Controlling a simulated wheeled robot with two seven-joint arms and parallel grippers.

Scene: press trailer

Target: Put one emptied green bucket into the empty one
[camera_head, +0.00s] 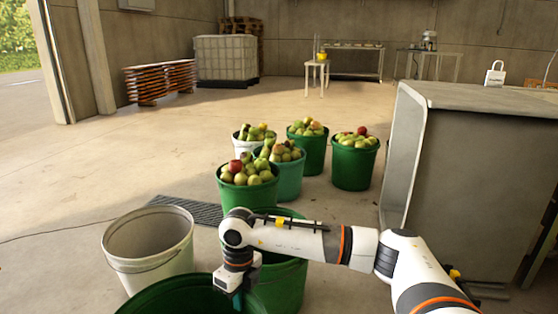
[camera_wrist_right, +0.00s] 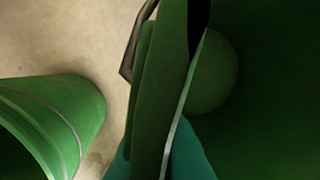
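A green bucket (camera_head: 165,287) is at the bottom edge of the head view, its lower part cut off. My right gripper (camera_head: 237,297) is at this bucket's right rim. In the right wrist view its teal fingers lie on both sides of the bucket wall (camera_wrist_right: 158,90), close against it. A round dark shape shows inside; I cannot tell what it is. Another green bucket (camera_head: 292,283) stands just behind my right forearm, which hides part of its opening. A green bucket also shows at the left of the wrist view (camera_wrist_right: 75,110), apart from the gripped one. My left gripper is not in view.
An open pale bucket (camera_head: 150,262) stands at the left. Several buckets heaped with apples stand beyond, including a green one (camera_head: 248,198) and a white one (camera_head: 241,148). A dark floor grate (camera_head: 190,208) lies between. A large grey bin (camera_head: 470,180) blocks the right.

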